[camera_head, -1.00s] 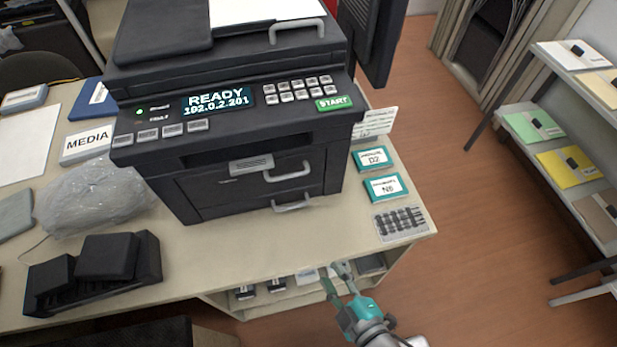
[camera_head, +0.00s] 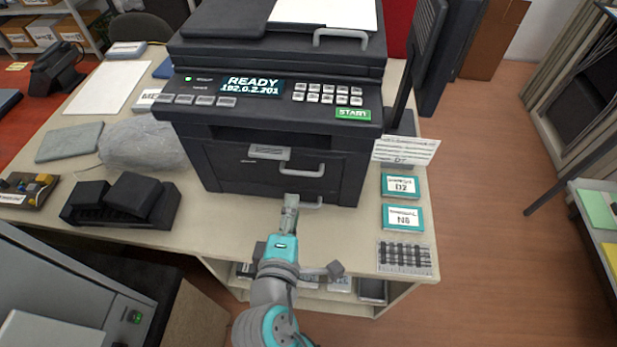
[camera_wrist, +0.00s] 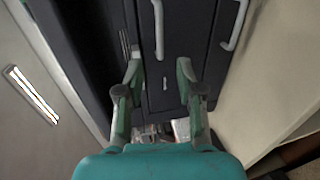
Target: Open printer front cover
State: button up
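The black printer (camera_head: 275,85) stands on the table with its front cover (camera_head: 235,172) closed. The cover's pale bar handle (camera_head: 302,171) is at its upper right, below a small grey latch plate (camera_head: 269,153). My gripper (camera_head: 291,203) is in front of the printer's lower front in the head view. In the wrist view my gripper (camera_wrist: 159,72) is open, its two fingers apart with nothing between them. The cover handle (camera_wrist: 158,30) lies ahead, lined up with the gap. Contact is not visible. A second, lower handle (camera_wrist: 237,25) is to the right there.
Teal-edged boxes (camera_head: 401,186) and a grey keypad-like block (camera_head: 404,257) lie right of the printer. The table front (camera_head: 230,236) is mostly bare.

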jog(key=x, duration=1)
jog(key=shift+w, duration=0.35)
jog(key=shift+f, duration=0.1)
grip_shut()
